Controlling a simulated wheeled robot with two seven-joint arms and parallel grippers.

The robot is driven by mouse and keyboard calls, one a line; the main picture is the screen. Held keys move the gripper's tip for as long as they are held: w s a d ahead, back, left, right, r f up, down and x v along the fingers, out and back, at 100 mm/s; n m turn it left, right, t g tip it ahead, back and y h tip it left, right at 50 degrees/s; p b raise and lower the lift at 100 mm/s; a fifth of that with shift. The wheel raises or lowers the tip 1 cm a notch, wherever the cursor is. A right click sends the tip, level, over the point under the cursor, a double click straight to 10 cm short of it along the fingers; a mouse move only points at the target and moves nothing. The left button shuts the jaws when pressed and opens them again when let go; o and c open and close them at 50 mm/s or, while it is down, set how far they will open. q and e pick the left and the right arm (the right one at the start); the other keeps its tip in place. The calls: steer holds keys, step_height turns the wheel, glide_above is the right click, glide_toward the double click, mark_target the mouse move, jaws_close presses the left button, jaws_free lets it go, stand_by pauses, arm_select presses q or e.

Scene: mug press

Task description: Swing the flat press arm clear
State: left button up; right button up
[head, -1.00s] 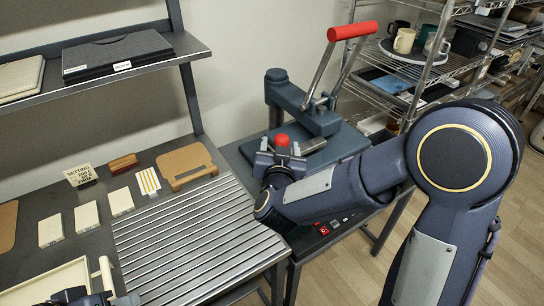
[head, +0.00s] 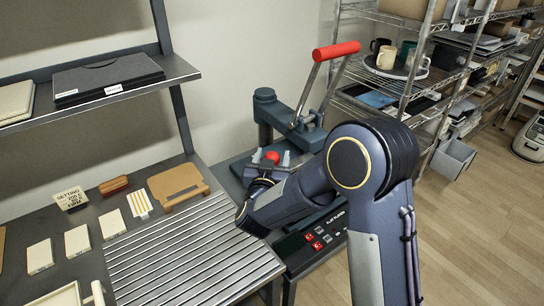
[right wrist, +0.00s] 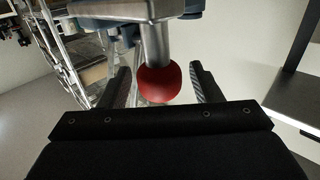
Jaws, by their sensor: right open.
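The blue-grey press (head: 266,112) stands on the side table against the wall, with a red-gripped lever (head: 336,50) raised above its arm. A red ball knob (head: 272,156) is at the near side of the press. My right gripper (head: 271,162) is at this knob, its fingers open on either side. In the right wrist view the red knob (right wrist: 159,84) on its metal stem is between the two open fingers, with gaps visible on both sides. My right arm hides part of the press arm and base. My left gripper is out of view.
A control panel with red displays (head: 317,240) is at the table's front. A slatted metal surface (head: 190,250) lies left of it. The wire rack (head: 400,75) with mugs (head: 387,58) stands right of the press. Open floor is at right.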

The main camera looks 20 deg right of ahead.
steer(key=shift+d, duration=0.1)
jaws_close()
